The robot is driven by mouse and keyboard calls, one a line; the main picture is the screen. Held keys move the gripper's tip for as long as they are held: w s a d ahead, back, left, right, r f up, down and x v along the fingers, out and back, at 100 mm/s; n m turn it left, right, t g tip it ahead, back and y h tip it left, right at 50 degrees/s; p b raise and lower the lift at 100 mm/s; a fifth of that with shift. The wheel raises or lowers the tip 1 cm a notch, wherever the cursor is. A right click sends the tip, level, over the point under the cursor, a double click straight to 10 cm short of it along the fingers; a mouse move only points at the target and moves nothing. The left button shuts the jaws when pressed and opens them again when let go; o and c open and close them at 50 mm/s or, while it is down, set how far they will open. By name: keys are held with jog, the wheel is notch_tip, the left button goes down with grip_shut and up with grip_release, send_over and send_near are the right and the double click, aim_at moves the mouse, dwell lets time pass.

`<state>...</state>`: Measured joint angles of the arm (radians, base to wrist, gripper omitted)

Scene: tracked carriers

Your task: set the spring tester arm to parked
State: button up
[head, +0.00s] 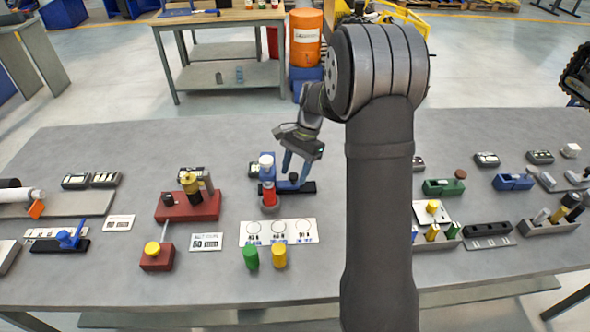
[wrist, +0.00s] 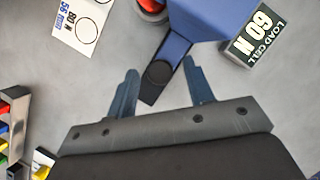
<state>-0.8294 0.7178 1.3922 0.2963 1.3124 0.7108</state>
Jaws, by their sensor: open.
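The blue device (head: 266,175) beside the "LOAD CELL 60 N" block appears to be the spring tester. It has a white top, a red cylinder (head: 269,192) on a grey cup, and a black bar (head: 306,187) to its right. My gripper (head: 297,172) is open over the bar side of the device. In the wrist view, the blue body (wrist: 205,18) narrows to a dark round end with a short black piece (wrist: 150,93). This end lies between my open fingers (wrist: 160,88), with no visible grip on it. I cannot tell the arm's setting.
A white card with circles (head: 279,232) lies in front, with green (head: 251,257) and yellow (head: 279,255) cylinders before it. A red device (head: 187,206) stands left. The load cell block (wrist: 258,35) is close to my right finger. Several trays and blocks stand right.

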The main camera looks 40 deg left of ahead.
jog(key=shift+c, duration=0.2)
grip_shut()
jog(key=w+d, duration=0.7)
jog(key=shift+w+d, duration=0.2)
jog(key=shift+o, duration=0.2)
grip_release()
jog(key=v, duration=1.7)
jog(key=shift+w+r, duration=0.15)
